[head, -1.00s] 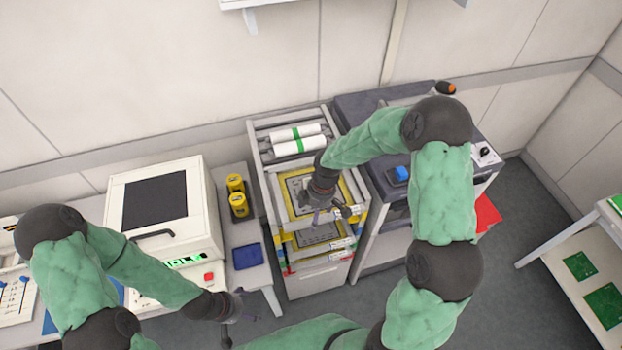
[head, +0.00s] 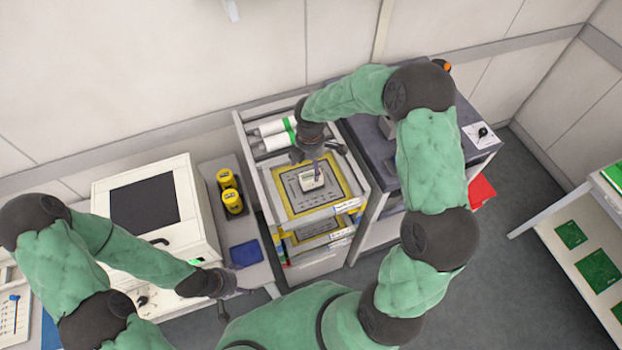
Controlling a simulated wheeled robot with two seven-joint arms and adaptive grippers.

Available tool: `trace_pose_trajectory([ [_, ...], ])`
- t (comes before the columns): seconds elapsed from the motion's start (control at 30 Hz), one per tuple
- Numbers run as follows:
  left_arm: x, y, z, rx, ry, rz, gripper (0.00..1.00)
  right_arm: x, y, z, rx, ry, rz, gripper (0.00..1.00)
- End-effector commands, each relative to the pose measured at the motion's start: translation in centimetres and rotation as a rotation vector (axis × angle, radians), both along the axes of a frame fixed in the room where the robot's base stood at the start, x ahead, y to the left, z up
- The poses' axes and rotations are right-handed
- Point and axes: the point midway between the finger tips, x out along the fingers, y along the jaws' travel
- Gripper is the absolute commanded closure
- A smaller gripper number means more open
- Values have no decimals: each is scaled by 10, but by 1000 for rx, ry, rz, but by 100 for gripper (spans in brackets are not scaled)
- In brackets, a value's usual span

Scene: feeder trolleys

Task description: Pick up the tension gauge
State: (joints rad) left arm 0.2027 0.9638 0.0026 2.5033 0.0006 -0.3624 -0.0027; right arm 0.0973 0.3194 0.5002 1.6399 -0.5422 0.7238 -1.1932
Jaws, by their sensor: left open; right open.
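A small pale box-like device (head: 311,182), which looks like the tension gauge, sits on a yellow-edged framed plate (head: 290,206) in the top of the middle trolley. My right gripper (head: 318,162) is open and hangs over the device, at its far side. I cannot tell whether its fingers touch the device. My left gripper (head: 237,292) is open and empty, low at the front, near the edge of the left bench.
White rolls (head: 272,128) lie at the trolley's back. Two yellow jars (head: 230,192) and a blue tray (head: 245,254) are on the narrow table to the left. A grey-topped cabinet (head: 368,148) stands close on the right, partly behind my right arm.

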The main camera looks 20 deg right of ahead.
Motion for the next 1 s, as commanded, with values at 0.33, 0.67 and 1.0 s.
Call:
trace_pose_trajectory([
  [0.33,0,0,10,0,0,0,16,-2,0,-38,0,2,0,10],
  [0.67,0,0,10,0,0,0,16,-1,0,-53,0,-1,-1,10],
  [1.0,0,0,10,0,0,0,16,-1,0,-53,0,-1,-1,81],
])
